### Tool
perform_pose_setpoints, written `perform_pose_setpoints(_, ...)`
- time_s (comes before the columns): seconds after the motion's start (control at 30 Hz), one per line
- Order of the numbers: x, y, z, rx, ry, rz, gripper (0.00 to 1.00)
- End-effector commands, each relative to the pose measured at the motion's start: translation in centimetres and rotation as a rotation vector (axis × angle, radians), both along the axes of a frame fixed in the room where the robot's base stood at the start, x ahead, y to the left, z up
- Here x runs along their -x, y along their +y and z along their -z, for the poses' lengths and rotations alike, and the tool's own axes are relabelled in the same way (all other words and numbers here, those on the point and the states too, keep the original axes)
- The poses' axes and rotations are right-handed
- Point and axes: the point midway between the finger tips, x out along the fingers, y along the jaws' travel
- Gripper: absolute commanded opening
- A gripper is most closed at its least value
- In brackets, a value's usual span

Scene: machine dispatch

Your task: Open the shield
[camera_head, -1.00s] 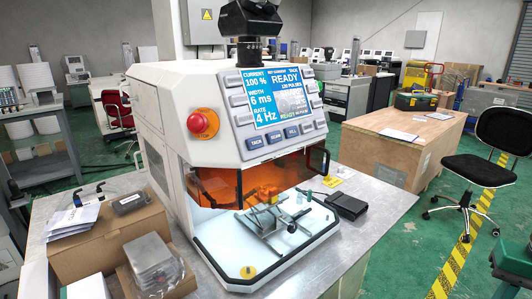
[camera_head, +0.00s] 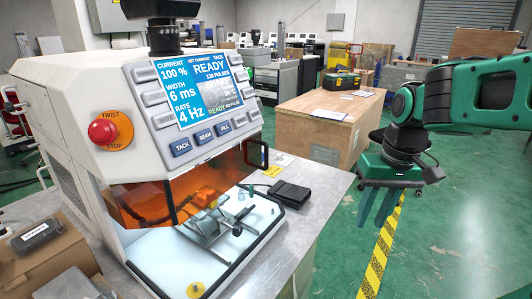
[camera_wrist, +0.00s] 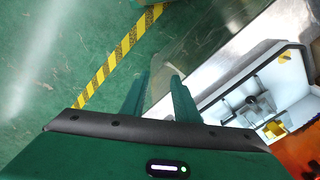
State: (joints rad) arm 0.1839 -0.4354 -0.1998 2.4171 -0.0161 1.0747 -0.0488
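The white machine (camera_head: 85,150) stands on the metal bench at left in the head view. Its orange see-through shield (camera_head: 150,203) shows below the screen and button panel, over the lit work chamber. A black handle (camera_head: 256,153) stands out at the shield's right side. The exact position of the shield's clear edge is hard to tell. My gripper (camera_head: 377,222) hangs in the air right of the machine, fingers pointing down, apart from the handle. The fingers are parted and empty; they also show in the wrist view (camera_wrist: 158,88), left of the white machine base (camera_wrist: 245,95).
A black box (camera_head: 277,195) lies on the bench beside the chamber. A red stop knob (camera_head: 103,132) is on the machine's left front. A wooden crate (camera_head: 320,125) stands behind. Open green floor lies under my gripper, with a yellow-black stripe (camera_head: 380,250).

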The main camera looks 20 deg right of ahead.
Motion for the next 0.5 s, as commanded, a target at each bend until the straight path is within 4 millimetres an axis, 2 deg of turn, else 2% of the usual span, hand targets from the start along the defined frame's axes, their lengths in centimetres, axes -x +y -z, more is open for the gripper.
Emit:
perform_pose_setpoints(0.03,-3.3,0.9,-1.9,-0.008,-0.039,-0.103,0.28)
perform_pose_setpoints(0.1,-7.7,2.7,-4.8,-0.020,-0.101,-0.272,0.28)
perform_pose_setpoints(0.2,-13.1,5.5,-8.8,-0.028,-0.184,-0.517,0.28)
perform_pose_setpoints(0.33,-17.9,9.2,-12.8,-0.025,-0.267,-0.797,0.28)
perform_pose_setpoints(0.4,-19.5,10.8,-14.4,-0.020,-0.300,-0.916,0.28)
perform_pose_setpoints(0.5,-20.8,12.4,-15.9,-0.014,-0.330,-1.034,0.28)
